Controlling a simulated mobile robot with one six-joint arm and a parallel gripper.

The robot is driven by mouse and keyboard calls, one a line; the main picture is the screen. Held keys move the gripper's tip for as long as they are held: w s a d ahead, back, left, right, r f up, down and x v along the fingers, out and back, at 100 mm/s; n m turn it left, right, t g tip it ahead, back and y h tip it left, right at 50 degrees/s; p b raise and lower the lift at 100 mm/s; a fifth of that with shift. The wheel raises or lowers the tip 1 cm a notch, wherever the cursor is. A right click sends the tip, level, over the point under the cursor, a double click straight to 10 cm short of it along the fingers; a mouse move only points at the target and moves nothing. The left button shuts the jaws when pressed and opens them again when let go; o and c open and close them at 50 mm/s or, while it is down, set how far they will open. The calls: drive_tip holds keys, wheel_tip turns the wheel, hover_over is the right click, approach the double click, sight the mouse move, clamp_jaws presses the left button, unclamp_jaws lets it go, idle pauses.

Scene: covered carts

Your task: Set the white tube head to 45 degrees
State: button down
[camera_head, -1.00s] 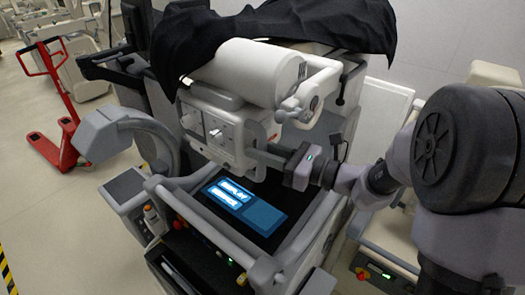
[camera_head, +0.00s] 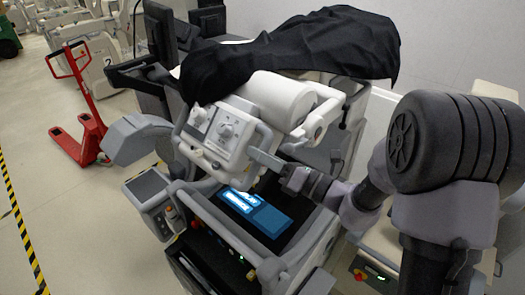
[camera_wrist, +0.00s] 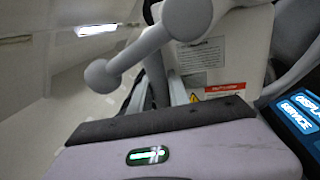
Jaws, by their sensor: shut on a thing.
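The white tube head (camera_head: 225,130) sits in the middle of the head view. It has a boxy front with knobs and a cylinder behind, and it is tilted, its front face turned partly upward. My gripper (camera_head: 262,157) is at the lower right side of the box, shut on the head's side handle (camera_head: 264,138); the exact contact is hard to see. In the wrist view the head's white side (camera_wrist: 215,65) with a warning label stands just beyond my gripper (camera_wrist: 176,92). A pale bar with ball ends (camera_wrist: 140,45) crosses in front of it.
The cart's lit screen (camera_head: 255,208) lies below the head, framed by a grey rail (camera_head: 225,235). A black cover (camera_head: 310,45) drapes over the cart behind. A red pallet jack (camera_head: 85,130) stands on open floor at left.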

drive_tip(key=shift+r+m+p, duration=0.35)
drive_tip(key=shift+r+m, duration=0.05)
drive_tip(key=shift+r, duration=0.1)
drive_tip(key=c, duration=1.3)
unclamp_jaws()
drive_tip(key=shift+s, duration=0.1)
drive_tip(key=shift+f, duration=0.1)
drive_tip(key=b+v, duration=0.2)
drive_tip(key=v, duration=1.5)
drive_tip(key=shift+s+f, duration=0.1)
drive_tip(key=shift+s, duration=0.1)
